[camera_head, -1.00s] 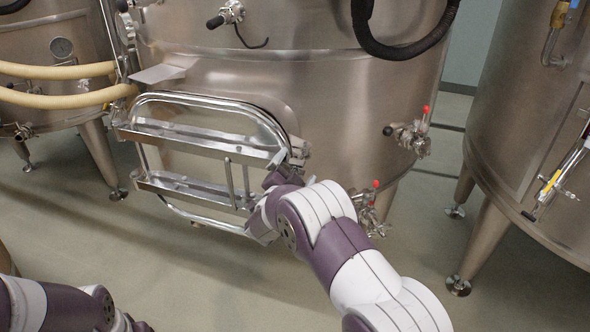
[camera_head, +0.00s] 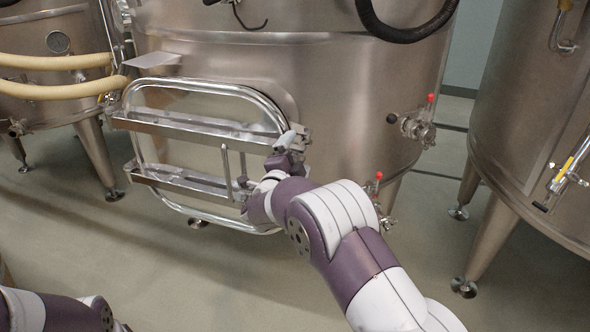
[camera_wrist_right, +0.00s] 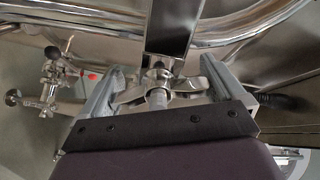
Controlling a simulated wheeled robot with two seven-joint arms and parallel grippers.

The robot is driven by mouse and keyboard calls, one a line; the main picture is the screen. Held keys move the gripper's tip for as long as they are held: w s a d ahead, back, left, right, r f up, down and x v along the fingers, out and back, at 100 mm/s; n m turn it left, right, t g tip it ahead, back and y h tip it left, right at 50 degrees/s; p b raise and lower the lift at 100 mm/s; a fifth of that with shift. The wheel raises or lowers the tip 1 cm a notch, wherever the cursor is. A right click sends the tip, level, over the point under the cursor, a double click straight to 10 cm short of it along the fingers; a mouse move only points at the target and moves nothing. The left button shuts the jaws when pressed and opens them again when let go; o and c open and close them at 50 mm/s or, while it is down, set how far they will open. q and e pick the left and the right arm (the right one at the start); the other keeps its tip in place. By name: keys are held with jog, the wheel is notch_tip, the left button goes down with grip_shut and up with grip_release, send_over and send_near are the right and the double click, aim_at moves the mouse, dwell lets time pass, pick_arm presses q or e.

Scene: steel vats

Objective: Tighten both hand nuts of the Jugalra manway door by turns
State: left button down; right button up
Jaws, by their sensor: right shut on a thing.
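The manway door (camera_head: 205,85) is a rounded steel frame on the front of the middle vat. It lies flat against the vat, with an upper cross bar (camera_head: 190,126) and a lower cross bar (camera_head: 165,182). My right gripper (camera_head: 288,143) is at the right end of the upper bar. In the right wrist view, its two fingers straddle a lobed steel hand nut (camera_wrist_right: 131,95) on a threaded rod, and it is shut on this nut. The lower bar's right end and its nut are hidden behind my right arm. My left arm shows at bottom left; its gripper is out of view.
Valves with red knobs (camera_head: 418,125) stick out of the middle vat to the right of the door. Another vat (camera_head: 530,120) stands at the right, and one with cream hoses (camera_head: 55,90) at the left. The floor (camera_head: 215,285) in front is clear.

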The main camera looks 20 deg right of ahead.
jog(key=m+b, duration=0.3)
jog(key=b, duration=0.1)
jog(key=f+m+b, duration=0.1)
jog(key=m+b, duration=0.2)
jog(key=b, duration=0.1)
jog(key=shift+r+m+b, duration=0.1)
jog(key=shift+m+b, duration=1.2)
jog(key=shift+b, duration=0.4)
jog(key=o, duration=0.7)
jog(key=shift+c, duration=0.2)
jog(key=v, duration=1.3)
jog(key=shift+r, duration=0.15)
